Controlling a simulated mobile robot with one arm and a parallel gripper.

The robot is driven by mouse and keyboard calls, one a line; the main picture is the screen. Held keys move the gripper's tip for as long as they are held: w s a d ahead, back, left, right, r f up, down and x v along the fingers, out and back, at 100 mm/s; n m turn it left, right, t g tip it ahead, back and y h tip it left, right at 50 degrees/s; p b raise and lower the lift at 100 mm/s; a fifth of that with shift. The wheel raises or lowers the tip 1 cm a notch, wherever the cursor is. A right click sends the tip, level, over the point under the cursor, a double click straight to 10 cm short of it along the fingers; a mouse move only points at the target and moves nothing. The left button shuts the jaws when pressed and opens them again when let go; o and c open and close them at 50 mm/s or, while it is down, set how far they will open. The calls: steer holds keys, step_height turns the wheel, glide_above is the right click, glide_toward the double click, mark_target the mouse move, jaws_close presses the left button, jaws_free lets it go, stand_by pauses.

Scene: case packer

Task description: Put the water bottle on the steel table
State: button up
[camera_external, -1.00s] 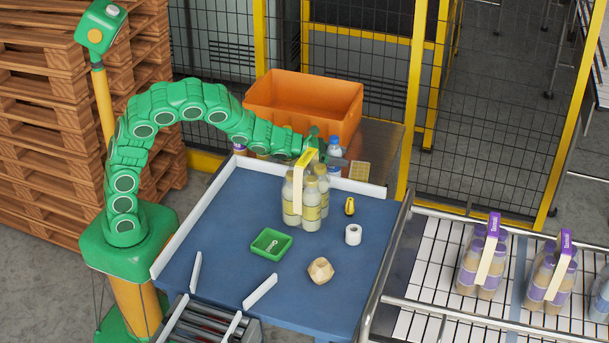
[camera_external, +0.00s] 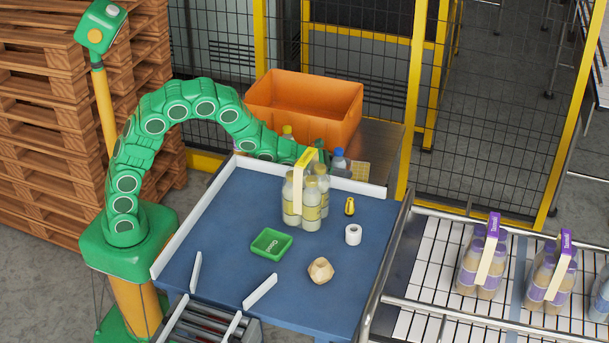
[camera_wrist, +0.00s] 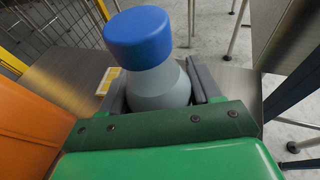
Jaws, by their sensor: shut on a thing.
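The water bottle (camera_wrist: 158,75) is pale grey with a blue cap. In the wrist view it stands between the two fingers of my gripper (camera_wrist: 165,88), which is shut on it. In the external view the bottle (camera_external: 339,158) shows near the back edge of the blue table, partly hidden by my gripper (camera_external: 336,169). The steel table (camera_external: 378,140) is behind the blue table, and the bottle appears over its near part. The wrist view also shows the steel surface (camera_wrist: 232,82) around the bottle. The bottle's base is hidden, so contact cannot be told.
A large orange bin (camera_external: 305,105) stands on the steel table. A yellow-labelled bottle pack (camera_external: 311,205) stands on the blue table (camera_external: 215,235) in front of my gripper. A white rail (camera_external: 345,184) edges that table. A yellow-capped bottle (camera_external: 287,131) is near the bin.

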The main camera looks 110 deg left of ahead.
steer(key=shift+f, duration=0.15)
steer(key=o, duration=1.4)
steer(key=shift+r, duration=0.2)
steer(key=shift+s+d+r, duration=0.1)
steer(key=shift+s, duration=0.05)
steer(key=shift+v, duration=1.3)
step_height(320, 180, up, 7)
glide_above(334, 165)
steer(key=s+a, duration=0.1)
steer(key=s, duration=0.1)
steer(key=shift+s+a+r, duration=0.1)
steer(key=shift+a+r, duration=0.05)
steer(key=shift+r, duration=0.05)
